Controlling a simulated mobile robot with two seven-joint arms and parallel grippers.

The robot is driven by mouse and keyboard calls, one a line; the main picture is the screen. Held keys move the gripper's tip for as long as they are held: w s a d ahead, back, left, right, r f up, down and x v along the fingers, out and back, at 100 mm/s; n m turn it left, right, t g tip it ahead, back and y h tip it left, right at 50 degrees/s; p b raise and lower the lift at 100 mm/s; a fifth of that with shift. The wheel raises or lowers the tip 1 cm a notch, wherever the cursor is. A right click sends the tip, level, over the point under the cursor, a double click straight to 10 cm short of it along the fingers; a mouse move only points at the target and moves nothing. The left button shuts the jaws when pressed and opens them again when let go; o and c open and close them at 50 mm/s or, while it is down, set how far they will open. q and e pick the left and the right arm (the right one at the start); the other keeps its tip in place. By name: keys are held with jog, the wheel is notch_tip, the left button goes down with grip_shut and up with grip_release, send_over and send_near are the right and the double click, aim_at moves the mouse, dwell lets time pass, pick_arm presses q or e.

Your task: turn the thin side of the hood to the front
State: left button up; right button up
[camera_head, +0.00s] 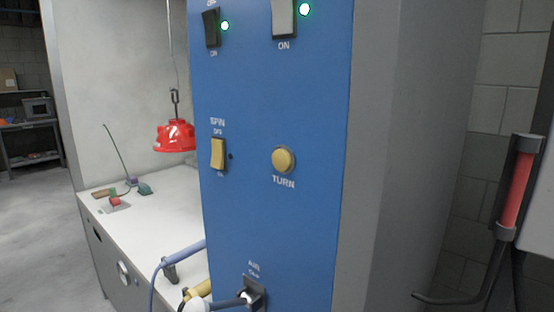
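The red hood (175,136) hangs from a dark hook on a thin vertical line, above the white worktop (160,218). The blue panel's edge cuts off its right side, and I cannot tell which of its sides faces front. The blue control panel (265,220) stands nearer. It carries a round yellow button marked TURN (284,160) and a yellow rocker switch marked SPIN (218,154). Neither of my grippers is in view.
Blue and yellow tool-like parts (185,255) lie near the worktop's front. Small coloured pieces (115,200) lie on its left end. A black frame with a red cylinder (515,190) stands at right.

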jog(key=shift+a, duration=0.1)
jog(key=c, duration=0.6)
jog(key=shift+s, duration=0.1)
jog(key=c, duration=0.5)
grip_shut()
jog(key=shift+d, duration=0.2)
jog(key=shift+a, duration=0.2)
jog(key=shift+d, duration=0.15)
